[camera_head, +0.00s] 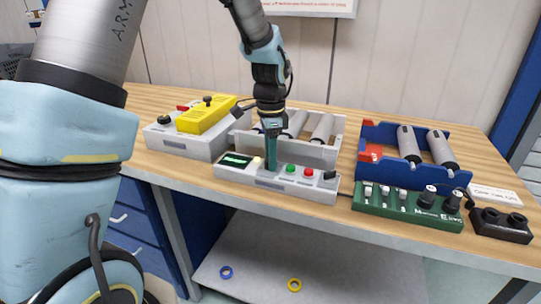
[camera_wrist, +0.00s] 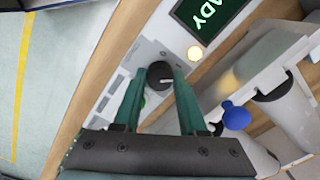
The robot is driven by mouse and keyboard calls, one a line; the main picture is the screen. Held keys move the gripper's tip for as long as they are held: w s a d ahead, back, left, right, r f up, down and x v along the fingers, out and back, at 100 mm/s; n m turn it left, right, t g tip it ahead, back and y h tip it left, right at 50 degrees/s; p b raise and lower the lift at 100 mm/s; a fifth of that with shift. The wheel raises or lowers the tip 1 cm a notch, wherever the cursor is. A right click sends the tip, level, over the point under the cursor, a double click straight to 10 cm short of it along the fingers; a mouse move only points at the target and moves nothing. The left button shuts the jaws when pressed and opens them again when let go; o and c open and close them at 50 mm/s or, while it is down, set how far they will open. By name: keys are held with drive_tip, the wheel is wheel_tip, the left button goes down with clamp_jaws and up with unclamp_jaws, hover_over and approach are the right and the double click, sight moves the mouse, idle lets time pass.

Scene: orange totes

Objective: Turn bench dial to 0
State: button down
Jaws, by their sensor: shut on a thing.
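The bench dial (camera_wrist: 159,70) is a round black knob with a white pointer line on a grey control box (camera_head: 230,173). My gripper (camera_wrist: 158,80) is shut on the dial, one green finger on each side of it. The pointer line faces roughly right in the wrist view; no scale numbers are readable. In the head view my gripper (camera_head: 270,166) comes down onto the box and hides the dial. The box has a green-lit display (camera_wrist: 212,25), ending in "ADY" in the wrist view, and a pale yellow lit button (camera_wrist: 195,53).
Right of the dial are a green button (camera_head: 291,168), a red button (camera_head: 308,172) and a black switch (camera_head: 329,175). A grey cradle (camera_head: 322,152) with cylinders stands close behind. A yellow device (camera_head: 205,114) is left; a green panel (camera_head: 405,210) and a blue cradle (camera_head: 385,133) are right.

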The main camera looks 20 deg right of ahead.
drive_tip(key=n, duration=0.4)
drive_tip(key=shift+n, duration=0.3)
drive_tip(key=n+p, duration=0.1)
drive_tip(key=n, duration=0.2)
drive_tip(key=shift+n, duration=0.3)
drive_tip(key=n, duration=0.3)
drive_tip(key=shift+n, duration=0.3)
drive_tip(key=shift+n+p, duration=0.65)
drive_tip(key=shift+n, duration=1.55)
drive_tip(key=shift+c, duration=2.3)
unclamp_jaws()
drive_tip(key=shift+r, duration=0.15)
wheel_tip(320, 180, up, 10)
drive_tip(key=b, duration=0.2)
drive_tip(key=shift+r, duration=0.25)
